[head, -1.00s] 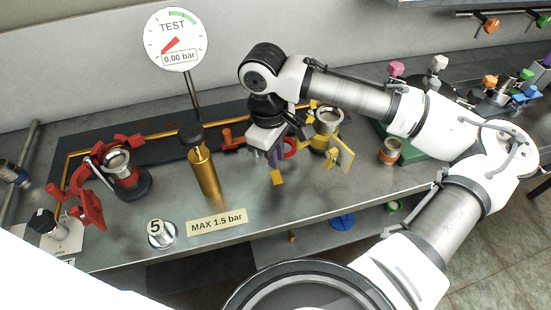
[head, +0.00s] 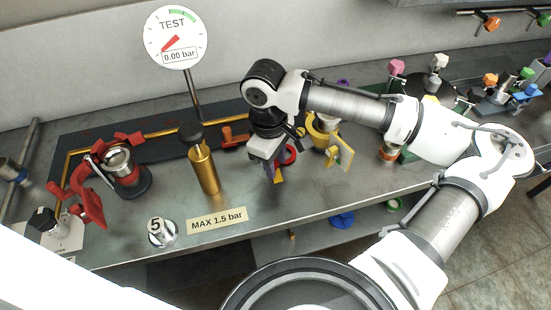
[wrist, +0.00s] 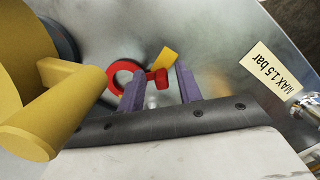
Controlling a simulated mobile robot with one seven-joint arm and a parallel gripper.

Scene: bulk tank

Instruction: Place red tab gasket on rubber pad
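The red tab gasket (wrist: 125,74) is a red ring with a short tab. In the wrist view its ring lies beyond and left of my fingers, and its tab end shows in the gap between them. My gripper (wrist: 160,88) has two purple fingers standing apart, with clear space at the tab's right side. In the head view my gripper (head: 273,172) is low over the bench, just left of the red ring (head: 289,154). A small yellow piece (wrist: 164,57) lies just beyond the tab. I cannot make out a rubber pad for certain.
A yellow clamp fitting (head: 325,132) stands right of my gripper and looms at the wrist view's left. A brass cylinder (head: 206,172) and a red clamp fitting (head: 122,168) stand to the left. The sign (head: 217,220) lies near the front edge.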

